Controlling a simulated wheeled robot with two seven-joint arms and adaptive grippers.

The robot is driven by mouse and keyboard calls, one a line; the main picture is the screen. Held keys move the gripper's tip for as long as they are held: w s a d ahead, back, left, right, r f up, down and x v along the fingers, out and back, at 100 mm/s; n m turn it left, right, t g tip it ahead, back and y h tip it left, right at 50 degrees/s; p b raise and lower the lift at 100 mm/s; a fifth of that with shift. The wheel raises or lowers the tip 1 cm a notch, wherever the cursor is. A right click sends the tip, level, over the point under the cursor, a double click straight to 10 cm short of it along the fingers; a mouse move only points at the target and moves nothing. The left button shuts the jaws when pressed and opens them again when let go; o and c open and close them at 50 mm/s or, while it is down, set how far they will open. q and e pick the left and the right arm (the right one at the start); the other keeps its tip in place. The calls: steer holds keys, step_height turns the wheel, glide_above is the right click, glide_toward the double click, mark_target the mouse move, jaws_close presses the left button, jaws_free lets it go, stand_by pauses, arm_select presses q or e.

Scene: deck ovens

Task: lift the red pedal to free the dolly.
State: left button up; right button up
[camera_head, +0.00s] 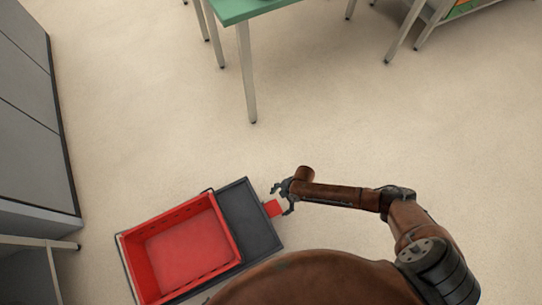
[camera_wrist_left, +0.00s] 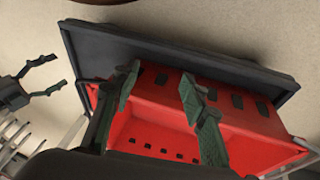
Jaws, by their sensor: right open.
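The dolly (camera_head: 262,238) is a dark grey flat frame on the floor, and it also shows in the left wrist view (camera_wrist_left: 190,58). The small red pedal (camera_head: 273,208) sticks out from its right edge. My right gripper (camera_head: 283,197) is open at the pedal, its fingers close around or beside it; I cannot tell whether they touch. It also shows at the left of the left wrist view (camera_wrist_left: 60,72). My left gripper (camera_wrist_left: 160,78) has its fingers apart, with nothing between them, in front of the red crate; it is not visible in the head view.
An empty red crate (camera_head: 226,238) sits on the left part of the dolly. A green-topped table (camera_head: 240,10) stands at the back, with grey cabinets (camera_head: 30,120) at the left. The floor behind and to the right is clear.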

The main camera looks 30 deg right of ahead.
mark_target(273, 208)
steer(key=b+x, duration=0.2)
steer(key=x, duration=0.4)
steer(key=shift+s+b, duration=0.1)
steer(key=shift+b, duration=0.3)
steer(key=shift+a+f+b, duration=0.3)
steer(key=shift+f+b, duration=0.1)
steer(key=shift+f, duration=0.25)
arm_select(q)
steer(key=w+d+f+t, duration=0.1)
steer(key=w+f+t, duration=0.2)
steer(key=f, duration=0.2)
steer(key=shift+d+f, duration=0.15)
steer(key=shift+f, duration=0.25)
steer(key=shift+w, duration=0.1)
